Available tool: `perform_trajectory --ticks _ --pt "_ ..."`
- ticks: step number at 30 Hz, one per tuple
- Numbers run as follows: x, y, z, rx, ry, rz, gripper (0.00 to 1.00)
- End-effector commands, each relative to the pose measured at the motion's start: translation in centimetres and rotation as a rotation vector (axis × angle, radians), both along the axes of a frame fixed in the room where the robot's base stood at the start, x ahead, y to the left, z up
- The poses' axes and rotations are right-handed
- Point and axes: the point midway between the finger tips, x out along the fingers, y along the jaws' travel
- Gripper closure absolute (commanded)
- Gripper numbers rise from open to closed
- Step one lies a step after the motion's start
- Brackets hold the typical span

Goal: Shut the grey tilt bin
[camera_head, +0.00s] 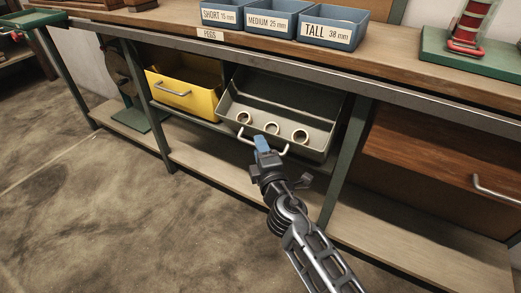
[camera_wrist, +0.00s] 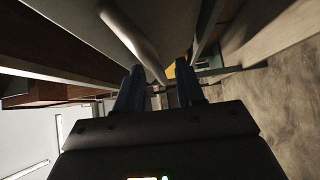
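The grey tilt bin (camera_head: 318,112) is tipped open out of the bench front in the head view, with three pale rings lying along its lower front. Its pale bar handle (camera_head: 279,151) runs along the front, partly hidden by my gripper (camera_head: 262,143). In the wrist view my gripper (camera_wrist: 160,78) has its two dark fingers apart with a gap between them. A pale bar, apparently the handle (camera_wrist: 134,40), slants from the top toward that gap. I cannot tell whether the fingers touch it.
A yellow bin (camera_head: 190,92) with a handle is beside the grey bin on the left. A bench leg (camera_head: 345,160) stands close on the right, then a wooden drawer front (camera_head: 430,165). Blue labelled trays (camera_head: 285,20) sit on the benchtop. The floor (camera_head: 130,220) at left is clear.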

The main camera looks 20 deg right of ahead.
Motion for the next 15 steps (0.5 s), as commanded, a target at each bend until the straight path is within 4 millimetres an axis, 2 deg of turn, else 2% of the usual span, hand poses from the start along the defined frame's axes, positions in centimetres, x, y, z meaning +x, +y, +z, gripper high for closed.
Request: perform_trajectory --ticks 4,15 --pt "-0.03 0.0 -0.01 0.0 0.0 0.0 0.64" --pt "-0.05 0.03 -0.03 0.0 0.001 0.0 0.99"
